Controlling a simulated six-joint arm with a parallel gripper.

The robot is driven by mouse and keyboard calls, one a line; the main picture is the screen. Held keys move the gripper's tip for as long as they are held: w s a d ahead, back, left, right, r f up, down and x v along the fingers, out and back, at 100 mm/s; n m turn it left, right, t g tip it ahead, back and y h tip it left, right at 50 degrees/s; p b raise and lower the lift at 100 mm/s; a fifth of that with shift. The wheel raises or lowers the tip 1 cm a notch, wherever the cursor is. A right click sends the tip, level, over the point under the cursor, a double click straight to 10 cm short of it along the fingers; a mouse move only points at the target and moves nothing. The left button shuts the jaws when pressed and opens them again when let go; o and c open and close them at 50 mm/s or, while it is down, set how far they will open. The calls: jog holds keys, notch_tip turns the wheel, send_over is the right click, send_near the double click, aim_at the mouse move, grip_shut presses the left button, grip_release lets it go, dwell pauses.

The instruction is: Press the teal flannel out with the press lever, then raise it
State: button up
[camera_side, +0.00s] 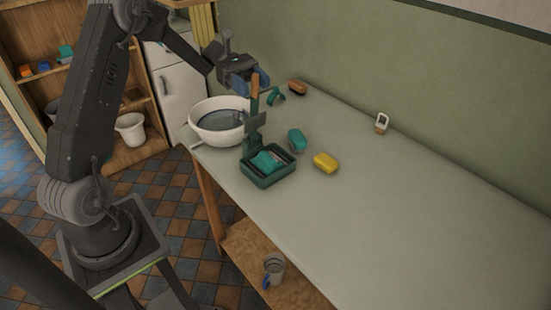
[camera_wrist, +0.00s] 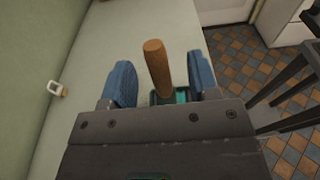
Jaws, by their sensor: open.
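The teal flannel (camera_side: 267,160) lies in the dark green tray (camera_side: 268,181) of the press, near the table's left edge. The press lever stands upright at the tray's back, with a wooden handle (camera_side: 255,88) on top. My gripper (camera_side: 257,80) is at the handle's height, with blue fingers. In the wrist view the handle (camera_wrist: 157,68) stands between the two open fingers of my gripper (camera_wrist: 161,76), with a gap on each side. A bit of teal and green shows below the handle there; the rest of the tray is hidden by my gripper body.
A white basin (camera_side: 204,133) stands just left of the press. A teal block (camera_side: 297,138) and a yellow sponge (camera_side: 325,162) lie to its right. A brown brush (camera_side: 297,87) and a teal curved piece (camera_side: 275,98) lie behind.

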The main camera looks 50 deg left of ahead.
jog(key=shift+c, duration=1)
jog(key=a, duration=0.4)
jog(key=a+r, duration=0.1)
jog(key=a, duration=0.1)
jog(key=s+d+r+m+t+y, duration=0.2)
jog(key=s+d+m+y, duration=0.6)
jog(key=s, duration=0.3)
jog(key=s+d+r+m+t+y, duration=0.2)
jog(key=s+d+m+t+y, duration=0.1)
jog(key=s+d+m+y, duration=0.5)
jog(key=shift+s+d+m+t, duration=0.3)
jog(key=shift+s+d+m, duration=0.7)
jog(key=shift+s+d, duration=0.65)
